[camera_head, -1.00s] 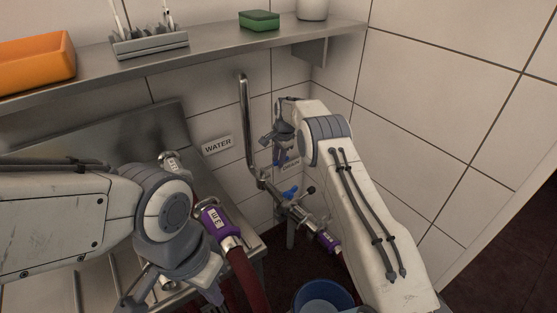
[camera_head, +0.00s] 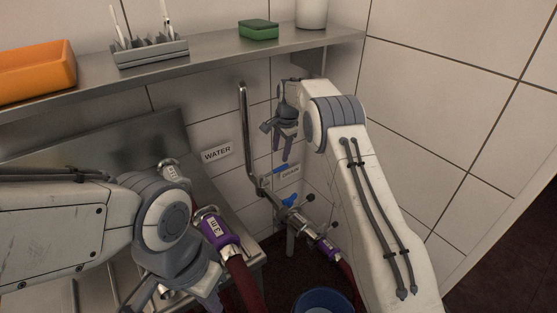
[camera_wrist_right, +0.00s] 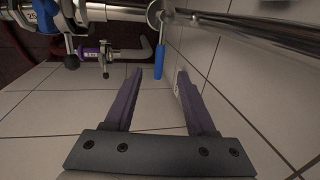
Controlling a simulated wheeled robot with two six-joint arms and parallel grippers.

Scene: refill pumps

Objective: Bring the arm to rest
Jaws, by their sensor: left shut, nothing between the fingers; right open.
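My right gripper (camera_head: 281,152) is in front of the tiled wall, to the right of the upright metal pipe (camera_head: 246,130). Its two fingers are apart and empty in the right wrist view (camera_wrist_right: 160,82). A blue lever handle (camera_wrist_right: 131,76) shows near one fingertip there; I cannot tell the gap. My left gripper (camera_head: 180,297) hangs low over the steel sink unit at the lower left, partly cut off by the frame; it is shut and holds nothing.
A purple hose coupling (camera_head: 216,230) with a dark red hose is right beside my left wrist. A valve fitting (camera_head: 298,217) with a second purple coupling (camera_head: 329,250) lies below my right gripper. A blue bucket (camera_head: 323,300) stands below. A steel shelf (camera_head: 200,57) runs above.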

